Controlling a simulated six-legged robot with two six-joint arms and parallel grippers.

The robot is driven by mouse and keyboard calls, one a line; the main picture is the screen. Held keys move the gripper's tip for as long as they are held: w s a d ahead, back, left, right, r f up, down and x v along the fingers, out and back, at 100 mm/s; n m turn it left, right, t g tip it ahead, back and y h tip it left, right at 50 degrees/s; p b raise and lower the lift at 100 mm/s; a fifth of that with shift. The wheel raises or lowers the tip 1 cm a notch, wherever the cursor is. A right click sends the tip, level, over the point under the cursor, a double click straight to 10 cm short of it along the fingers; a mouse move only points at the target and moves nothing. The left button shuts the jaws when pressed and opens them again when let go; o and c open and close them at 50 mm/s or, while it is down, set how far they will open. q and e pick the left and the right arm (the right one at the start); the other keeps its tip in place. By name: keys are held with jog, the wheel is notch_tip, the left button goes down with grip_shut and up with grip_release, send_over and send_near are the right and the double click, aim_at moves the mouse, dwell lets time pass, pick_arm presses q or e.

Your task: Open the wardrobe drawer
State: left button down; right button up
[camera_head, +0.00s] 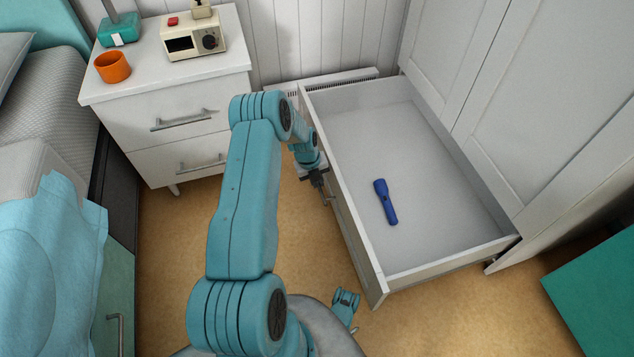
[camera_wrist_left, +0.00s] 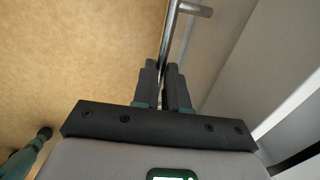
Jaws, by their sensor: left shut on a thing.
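The wardrobe drawer (camera_head: 440,262) is pulled well out from the white wardrobe (camera_head: 545,110) and its inside is in plain view. A blue flashlight (camera_head: 386,203) lies on the drawer floor. My left gripper (camera_head: 325,192) is at the outer side of the drawer front, shut on the metal bar handle. The left wrist view shows the handle (camera_wrist_left: 176,35) running up from between the closed fingers (camera_wrist_left: 162,80). My right gripper (camera_head: 346,300) seems to show low in the head view, small and partly hidden; its fingers are unclear.
A white nightstand (camera_head: 190,110) stands at the back left with an orange cup (camera_head: 112,67), a clock radio (camera_head: 193,40) and a teal lamp base (camera_head: 119,29). A bed (camera_head: 45,130) is at the left. Tan floor (camera_head: 440,325) is clear before the drawer.

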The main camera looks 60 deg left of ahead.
pick_arm(q)
jog(key=shift+w, duration=0.1)
jog(key=c, duration=1.2)
grip_release()
pick_arm(e)
jog(key=shift+w+a, duration=0.1)
jog(key=shift+w, duration=0.05)
pick_arm(q)
jog(key=shift+o, duration=0.2)
jog(key=s+r+p, duration=0.3)
jog(key=r+p, duration=0.3)
jog(key=r, duration=1)
jog(key=shift+a+p, duration=0.35)
jog(key=shift+a, duration=0.1)
pick_arm(e)
jog(key=s+a+r+g, duration=0.1)
jog(key=s+r, duration=0.3)
jog(key=r, duration=0.2)
jog(key=shift+s+r+g, duration=0.15)
jog(key=shift+r+g, duration=0.1)
jog(key=shift+g, duration=0.15)
